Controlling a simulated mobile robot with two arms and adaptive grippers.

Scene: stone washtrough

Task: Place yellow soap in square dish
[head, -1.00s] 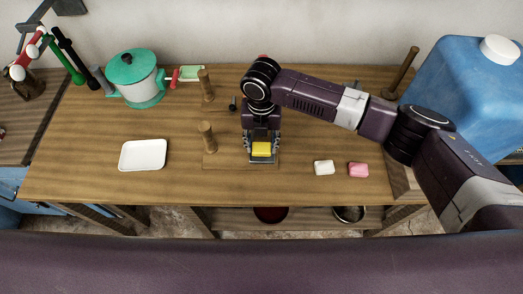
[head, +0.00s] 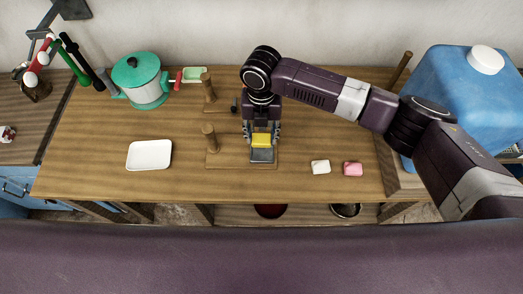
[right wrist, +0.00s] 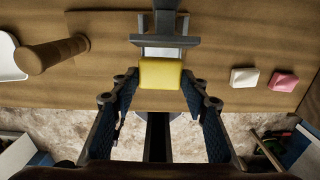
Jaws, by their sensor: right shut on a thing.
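The yellow soap (head: 261,140) is a small block between the fingertips of my right gripper (head: 261,136), which is shut on it. The right wrist view also shows the soap (right wrist: 160,73) between the two fingers. A grey flat piece (head: 261,156) shows just below the soap in the head view; I cannot tell whether they touch. The square dish (head: 149,155) is white, shallow and empty, on the table to the left of the gripper. My left gripper is not in view.
A white soap (head: 320,167) and a pink soap (head: 353,169) lie to the right. Wooden pegs (head: 210,138) stand between the gripper and the dish. A green-lidded pot (head: 143,80) is at the back left, a blue container (head: 455,95) at the right. The table around the dish is clear.

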